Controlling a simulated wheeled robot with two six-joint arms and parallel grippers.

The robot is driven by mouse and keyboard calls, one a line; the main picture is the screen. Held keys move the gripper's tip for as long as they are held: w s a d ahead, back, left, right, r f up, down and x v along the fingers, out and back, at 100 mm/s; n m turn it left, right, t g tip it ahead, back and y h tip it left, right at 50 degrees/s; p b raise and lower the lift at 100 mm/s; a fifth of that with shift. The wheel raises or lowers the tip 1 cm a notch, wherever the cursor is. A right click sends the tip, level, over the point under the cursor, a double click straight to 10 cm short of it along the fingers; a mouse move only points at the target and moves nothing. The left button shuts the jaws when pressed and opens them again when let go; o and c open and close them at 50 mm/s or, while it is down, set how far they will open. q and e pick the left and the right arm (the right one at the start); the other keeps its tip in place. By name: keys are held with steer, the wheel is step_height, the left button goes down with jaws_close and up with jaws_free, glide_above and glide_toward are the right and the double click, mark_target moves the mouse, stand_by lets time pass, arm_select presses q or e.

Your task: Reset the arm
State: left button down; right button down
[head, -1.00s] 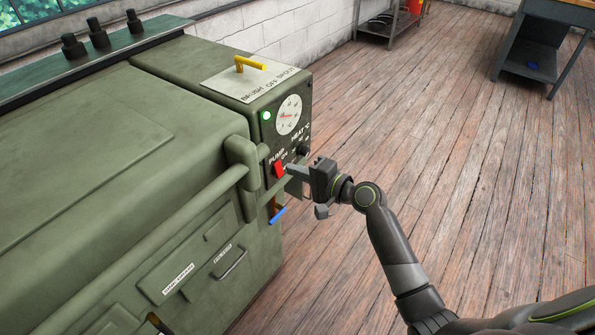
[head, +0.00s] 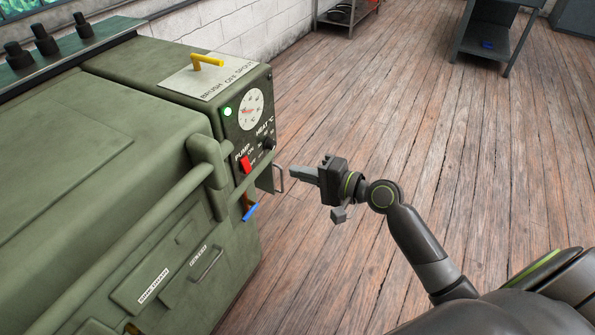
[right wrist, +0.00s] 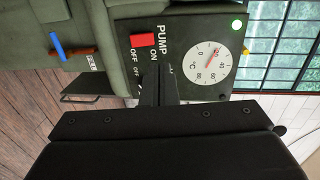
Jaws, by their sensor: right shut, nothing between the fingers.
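My right gripper (head: 297,173) is shut and empty in the head view. It points left toward the green machine's control panel, with a visible gap between its tips and the panel. In the right wrist view its fingers (right wrist: 158,85) are together in front of the panel. My right arm (head: 415,240) reaches in from the lower right and is bent at the wrist. My left gripper is not in view.
The green machine (head: 90,160) fills the left side. Its panel has a red pump switch (head: 245,165), a dial (head: 251,109), a lit green lamp (head: 227,112) and a blue-handled valve (head: 250,211). The wooden floor (head: 400,110) on the right is clear. A workbench (head: 490,40) stands farther back.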

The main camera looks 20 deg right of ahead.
steer(key=d+f+g+h+p, duration=0.1)
steer(key=d+f+h, duration=0.2)
steer(key=f, duration=0.5)
steer(key=d+f+h+p, duration=0.1)
steer(key=d+f+h, duration=0.15)
steer(key=f, duration=0.55)
steer(key=s+d+f+n+g+h, duration=0.1)
steer(key=s+d+f+g+h, duration=0.15)
steer(key=s+f, duration=0.4)
steer(key=s+d+f+g+h, duration=0.1)
steer(key=s+d+f, duration=0.2)
steer(key=f, duration=0.6)
steer(key=s+f+n+g+p, duration=0.1)
steer(key=s+f, duration=0.4)
steer(key=s, duration=0.6)
steer(key=s+a+f+n+g+h+p, duration=0.1)
steer(key=s+f+n+g, duration=0.2)
steer(key=s, duration=0.9)
steer(key=s+a+f+n+g+h+p, duration=0.1)
steer(key=s+f+n+g, duration=0.2)
steer(key=s+f, duration=0.6)
steer(key=s+n, duration=0.1)
steer(key=s, duration=0.2)
steer(key=shift+a+f+n, duration=0.2)
steer(key=shift+a+n, duration=0.05)
steer(key=shift+n, duration=0.15)
